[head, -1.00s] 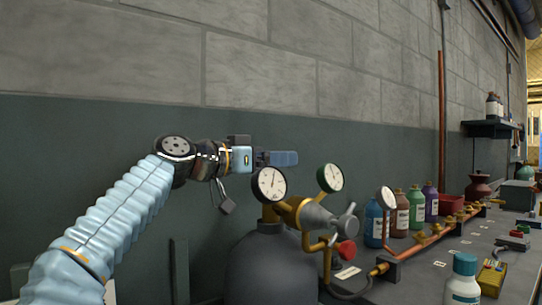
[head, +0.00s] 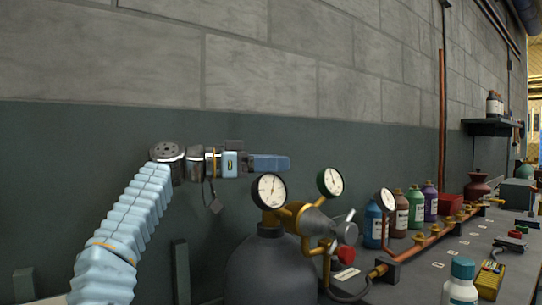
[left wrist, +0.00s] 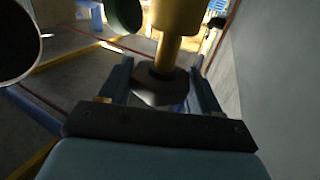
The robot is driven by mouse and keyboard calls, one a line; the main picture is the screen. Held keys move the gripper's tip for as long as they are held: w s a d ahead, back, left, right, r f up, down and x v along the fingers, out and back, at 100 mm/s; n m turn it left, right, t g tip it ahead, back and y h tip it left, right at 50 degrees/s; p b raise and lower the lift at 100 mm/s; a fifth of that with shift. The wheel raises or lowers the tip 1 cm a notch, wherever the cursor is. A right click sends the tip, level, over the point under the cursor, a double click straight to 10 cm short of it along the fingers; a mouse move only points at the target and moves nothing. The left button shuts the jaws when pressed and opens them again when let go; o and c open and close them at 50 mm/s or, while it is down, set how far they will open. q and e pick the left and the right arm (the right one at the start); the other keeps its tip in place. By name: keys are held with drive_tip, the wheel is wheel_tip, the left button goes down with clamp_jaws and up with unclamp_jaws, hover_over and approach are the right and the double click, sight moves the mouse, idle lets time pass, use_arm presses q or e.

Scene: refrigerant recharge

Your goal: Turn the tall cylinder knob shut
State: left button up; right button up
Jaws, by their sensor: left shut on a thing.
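The tall cylinder (head: 268,270) is dark grey and stands against the wall, with a brass valve and two round gauges on top. My left gripper (head: 270,163) reaches in from the left just above the front gauge (head: 269,190). In the left wrist view the gripper (left wrist: 160,88) is shut on a dark faceted knob (left wrist: 155,90) at the end of a brass stem (left wrist: 167,55). I take this to be the tall cylinder knob. In the head view it is hidden behind the fingers or gauge. My right gripper is not in view.
A bench (head: 425,270) holds bottles, a copper manifold (head: 430,240) and a yellow meter (head: 489,280). The wall runs close behind the gripper.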

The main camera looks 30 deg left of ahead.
use_arm(q)
drive_tip(key=o, duration=1)
drive_tip(key=shift+c, duration=0.2)
drive_tip(key=b+v, duration=0.1)
drive_tip(key=v, duration=0.6)
drive_tip(key=shift+s+a, duration=0.15)
drive_tip(key=shift+a, duration=0.15)
drive_tip(key=shift+d, duration=0.1)
